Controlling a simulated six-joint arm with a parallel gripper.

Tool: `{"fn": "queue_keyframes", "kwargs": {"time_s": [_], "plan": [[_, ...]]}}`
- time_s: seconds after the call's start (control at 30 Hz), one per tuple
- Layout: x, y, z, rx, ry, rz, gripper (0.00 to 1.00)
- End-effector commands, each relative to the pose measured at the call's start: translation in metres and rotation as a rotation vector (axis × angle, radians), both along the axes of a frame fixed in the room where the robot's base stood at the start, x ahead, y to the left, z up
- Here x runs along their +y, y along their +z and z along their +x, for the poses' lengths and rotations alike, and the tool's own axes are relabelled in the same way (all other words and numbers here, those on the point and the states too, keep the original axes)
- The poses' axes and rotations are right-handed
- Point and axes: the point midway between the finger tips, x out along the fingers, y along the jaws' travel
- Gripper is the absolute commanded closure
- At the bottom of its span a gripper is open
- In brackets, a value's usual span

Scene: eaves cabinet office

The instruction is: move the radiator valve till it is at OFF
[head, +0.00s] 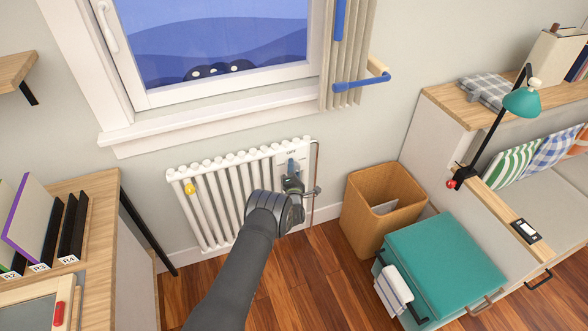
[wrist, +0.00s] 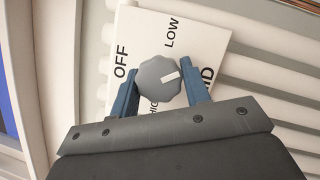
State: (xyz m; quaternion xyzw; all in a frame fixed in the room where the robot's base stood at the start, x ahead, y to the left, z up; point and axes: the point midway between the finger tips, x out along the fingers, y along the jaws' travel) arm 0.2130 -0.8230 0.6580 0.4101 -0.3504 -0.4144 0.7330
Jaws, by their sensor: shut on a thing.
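The radiator valve (wrist: 156,84) is a grey scalloped knob with a white pointer mark, in the middle of the wrist view. It sits in front of a white plate (wrist: 148,24) lettered OFF, LOW, MID and HIGH, partly covered by my fingers. The pointer mark faces right, toward MID, away from OFF at the left. My gripper (wrist: 160,80) has one blue finger on each side of the knob and is shut on it. In the head view my gripper (head: 291,178) is at the right end of the white radiator (head: 222,201) and hides most of the valve.
A wooden bin (head: 365,217) and a teal-topped cabinet (head: 440,262) stand right of the radiator. A desk with folders (head: 38,215) is at the left. A window sill (head: 220,119) runs above. Wooden floor lies open below the radiator.

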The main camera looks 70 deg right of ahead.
Motion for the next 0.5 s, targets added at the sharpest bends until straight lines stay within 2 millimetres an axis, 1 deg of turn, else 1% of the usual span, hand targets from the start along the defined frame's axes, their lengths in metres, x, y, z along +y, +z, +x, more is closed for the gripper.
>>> {"fn": "queue_keyframes", "kwargs": {"time_s": [0.5], "plan": [[-0.0002, -0.0025, 0.0002, 0.340, 0.002, -0.341, 0.80]]}}
